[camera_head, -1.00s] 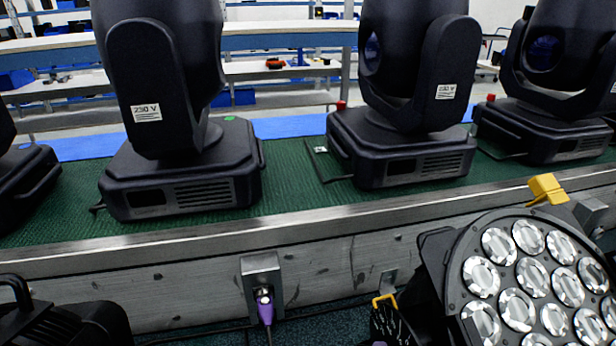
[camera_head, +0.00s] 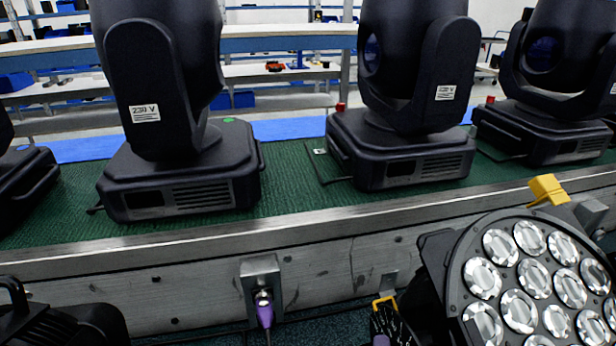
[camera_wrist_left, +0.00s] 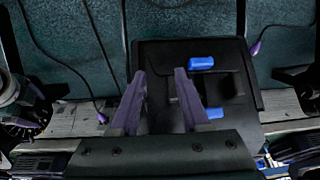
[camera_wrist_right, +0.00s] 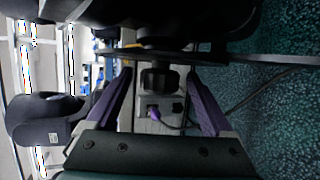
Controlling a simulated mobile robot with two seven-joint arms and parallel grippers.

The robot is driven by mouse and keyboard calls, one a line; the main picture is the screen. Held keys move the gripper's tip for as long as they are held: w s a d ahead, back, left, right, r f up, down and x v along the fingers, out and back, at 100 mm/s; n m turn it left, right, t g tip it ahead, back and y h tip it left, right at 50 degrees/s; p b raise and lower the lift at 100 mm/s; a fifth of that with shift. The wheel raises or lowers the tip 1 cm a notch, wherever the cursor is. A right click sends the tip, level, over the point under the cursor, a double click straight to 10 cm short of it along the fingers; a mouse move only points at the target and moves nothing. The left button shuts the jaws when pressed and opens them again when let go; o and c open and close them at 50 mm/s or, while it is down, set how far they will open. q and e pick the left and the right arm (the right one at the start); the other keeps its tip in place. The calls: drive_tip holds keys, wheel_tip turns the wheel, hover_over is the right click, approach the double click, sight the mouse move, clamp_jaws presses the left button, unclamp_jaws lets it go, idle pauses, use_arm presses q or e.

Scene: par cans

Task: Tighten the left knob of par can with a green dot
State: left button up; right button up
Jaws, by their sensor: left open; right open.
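A par can (camera_head: 530,285) with many round lenses stands at the lower right in the head view; I see no green dot on it. A dark rounded fixture (camera_head: 65,325) is cut off at the lower left. In the right wrist view my right gripper (camera_wrist_right: 158,72) is open, with a black knob-like part (camera_wrist_right: 160,79) between its fingers, below a dark body (camera_wrist_right: 165,12). I cannot tell whether the fingers touch it. My left gripper (camera_wrist_left: 160,71) is open in the left wrist view, over a black box-like body (camera_wrist_left: 160,55) with two blue parts (camera_wrist_left: 201,63).
Several moving-head lights stand on a green-topped bench; one (camera_head: 180,180) has a small green dot (camera_head: 229,120) on its base. A purple plug (camera_head: 264,308) sits in a grey socket box (camera_head: 261,272) on the bench front. A yellow part (camera_head: 547,189) sticks up behind the par can.

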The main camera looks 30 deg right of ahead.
drive_tip(key=v, duration=1)
idle(0.3)
